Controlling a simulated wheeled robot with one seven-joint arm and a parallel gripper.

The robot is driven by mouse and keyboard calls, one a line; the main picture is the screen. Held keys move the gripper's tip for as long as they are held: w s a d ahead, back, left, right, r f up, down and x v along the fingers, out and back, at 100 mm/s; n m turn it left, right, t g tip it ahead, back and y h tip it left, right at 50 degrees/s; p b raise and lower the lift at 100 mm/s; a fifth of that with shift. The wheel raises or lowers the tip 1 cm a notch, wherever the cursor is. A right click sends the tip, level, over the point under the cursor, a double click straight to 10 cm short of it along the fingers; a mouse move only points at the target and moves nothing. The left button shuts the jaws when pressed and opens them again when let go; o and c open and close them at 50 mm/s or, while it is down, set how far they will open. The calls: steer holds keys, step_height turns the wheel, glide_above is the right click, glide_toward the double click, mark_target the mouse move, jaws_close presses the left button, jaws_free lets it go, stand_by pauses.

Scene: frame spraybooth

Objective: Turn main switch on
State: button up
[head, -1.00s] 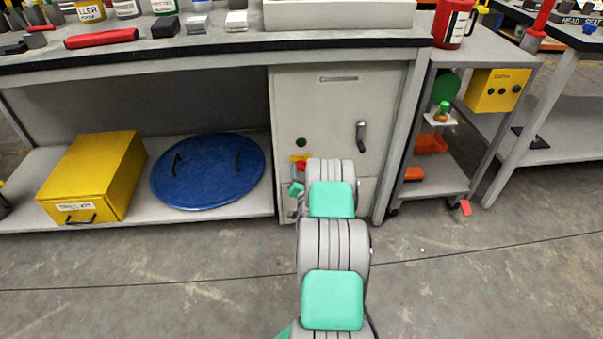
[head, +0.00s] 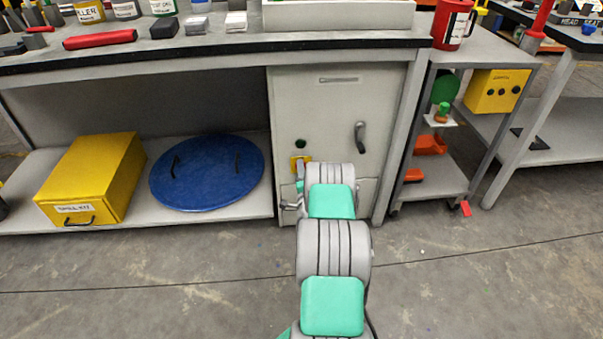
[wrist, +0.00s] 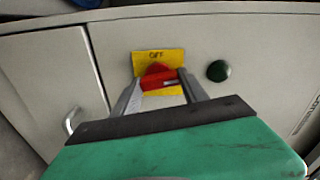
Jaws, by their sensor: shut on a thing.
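The main switch is a red knob (wrist: 157,73) on a yellow plate (wrist: 145,60) on the grey cabinet front. The word OFF reads along the plate's edge in the wrist view. My gripper (wrist: 163,86) is shut on the red knob, with one finger on each side of it; the fingers hide part of the knob and plate. In the head view the yellow plate (head: 301,158) shows just left of my wrist, which hides much of the gripper. A round green lamp or button (wrist: 217,71) sits beside the plate, also visible in the head view (head: 300,143).
The cabinet door (head: 330,105) has a dark handle (head: 360,137) to the right of my arm. A yellow box (head: 92,175) and a blue round lid (head: 207,172) lie on the shelf to the left. A cart (head: 440,180) stands on the right.

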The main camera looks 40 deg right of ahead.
steer(key=shift+w+a+m, duration=0.15)
steer(key=shift+m, duration=0.75)
steer(key=o, duration=1.1)
steer(key=shift+w+a, duration=0.1)
steer(key=shift+o, duration=1.3)
steer(key=shift+s+d, duration=0.2)
steer(key=shift+d, duration=0.05)
steer(key=v, duration=0.7)
steer(key=shift+s+a, duration=0.25)
steer(key=shift+s, duration=0.1)
steer(key=shift+r+p, duration=0.1)
steer(key=shift+p, duration=0.2)
